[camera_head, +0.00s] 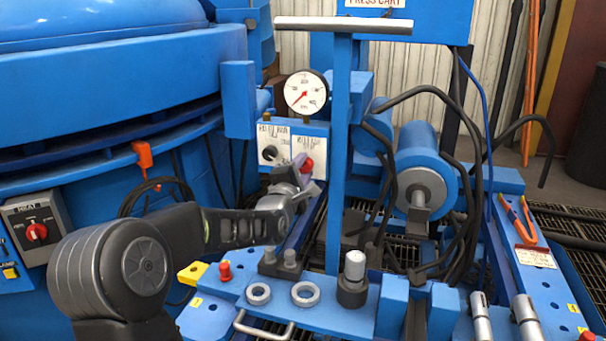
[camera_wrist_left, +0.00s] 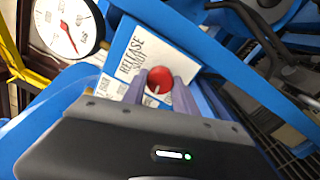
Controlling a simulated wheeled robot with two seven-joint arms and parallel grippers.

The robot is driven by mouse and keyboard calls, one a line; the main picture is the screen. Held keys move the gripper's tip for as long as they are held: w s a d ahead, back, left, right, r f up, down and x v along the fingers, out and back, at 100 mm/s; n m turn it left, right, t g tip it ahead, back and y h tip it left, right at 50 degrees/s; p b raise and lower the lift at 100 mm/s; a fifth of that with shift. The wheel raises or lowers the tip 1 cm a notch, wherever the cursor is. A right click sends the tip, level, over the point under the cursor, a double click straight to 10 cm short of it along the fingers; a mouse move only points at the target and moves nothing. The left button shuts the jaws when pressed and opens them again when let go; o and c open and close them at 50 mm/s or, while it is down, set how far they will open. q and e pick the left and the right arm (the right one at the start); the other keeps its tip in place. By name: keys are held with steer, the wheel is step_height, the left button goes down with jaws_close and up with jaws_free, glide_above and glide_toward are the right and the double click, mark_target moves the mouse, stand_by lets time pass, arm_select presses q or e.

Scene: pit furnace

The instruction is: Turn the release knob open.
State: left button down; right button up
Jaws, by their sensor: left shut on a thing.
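The red release knob (camera_head: 308,166) sits on the front of a small blue box with white label plates, below a round gauge (camera_head: 306,92). My left gripper (camera_head: 302,169) reaches it from the lower left and is shut on it. In the left wrist view the knob (camera_wrist_left: 160,78) lies between the two grey fingers (camera_wrist_left: 160,88). A white mark shows on its lower part. The label plate (camera_wrist_left: 138,50) behind it reads "RELEASE" and "SHUT". The fingers partly hide the knob in the head view. My right gripper is not in view.
A black knob (camera_head: 269,153) is left of the red one on the same box. A blue upright post with a grey crossbar (camera_head: 341,150) stands close on the right. Black hoses (camera_head: 466,200) and a blue cylinder (camera_head: 417,150) lie beyond. Rings and fittings sit on the blue bench (camera_head: 330,310) in front.

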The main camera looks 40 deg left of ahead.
arm_select(q)
steer(key=shift+n+b, duration=0.65)
steer(key=shift+n, duration=0.65)
steer(key=c, duration=1)
jaws_free()
steer(key=p+v, duration=0.1)
steer(key=v, duration=0.7)
steer(key=shift+f, duration=0.1)
